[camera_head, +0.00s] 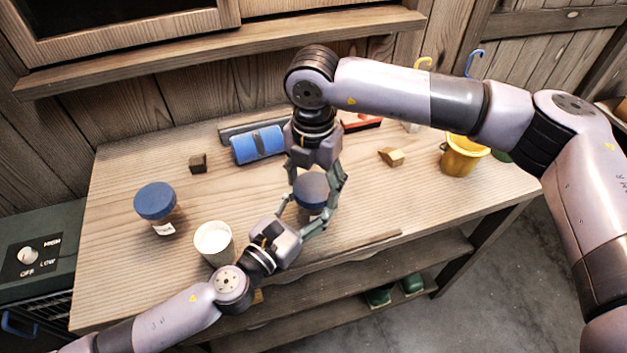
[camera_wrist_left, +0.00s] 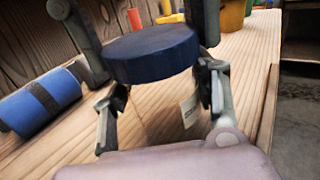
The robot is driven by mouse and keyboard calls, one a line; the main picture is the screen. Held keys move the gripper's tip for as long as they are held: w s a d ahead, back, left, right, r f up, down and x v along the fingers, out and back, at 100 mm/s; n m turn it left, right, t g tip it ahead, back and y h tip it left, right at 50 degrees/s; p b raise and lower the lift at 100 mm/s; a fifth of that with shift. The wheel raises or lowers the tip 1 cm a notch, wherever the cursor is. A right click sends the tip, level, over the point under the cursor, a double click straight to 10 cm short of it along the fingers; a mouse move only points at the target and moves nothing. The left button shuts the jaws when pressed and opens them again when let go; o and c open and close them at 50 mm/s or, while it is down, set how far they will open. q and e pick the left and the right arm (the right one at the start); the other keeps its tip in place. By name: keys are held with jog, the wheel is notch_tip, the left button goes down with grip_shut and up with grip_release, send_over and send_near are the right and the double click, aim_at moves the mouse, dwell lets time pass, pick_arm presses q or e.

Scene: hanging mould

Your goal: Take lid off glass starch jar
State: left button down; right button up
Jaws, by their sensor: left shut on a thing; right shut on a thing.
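A jar with a dark blue lid (camera_head: 311,188) stands near the front middle of the wooden table. My right gripper (camera_head: 316,178) comes down from above with its fingers on either side of the lid, shut on it. My left gripper (camera_head: 303,215) reaches in from the front left and is shut on the jar's body, below the lid. In the left wrist view the blue lid (camera_wrist_left: 150,52) sits above the left fingers (camera_wrist_left: 160,105), and the clear jar body with a pale label (camera_wrist_left: 189,110) is between them. Whether the lid is loose from the jar cannot be told.
Another blue-lidded jar (camera_head: 156,206) and a white cup (camera_head: 214,241) stand at left. A blue roller (camera_head: 258,145) lies behind the grippers. Small wooden blocks (camera_head: 391,156) and a yellow bucket (camera_head: 463,156) are at right. The table's right front is clear.

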jog(key=c, duration=0.3)
jog(key=n, duration=0.4)
jog(key=shift+n, duration=0.4)
jog(key=shift+c, duration=0.2)
jog(key=n, duration=2.2)
jog(key=shift+n, duration=0.3)
jog(key=n, duration=0.4)
jog(key=shift+r, duration=0.1)
jog(key=n, duration=0.4)
jog(key=shift+n, duration=0.3)
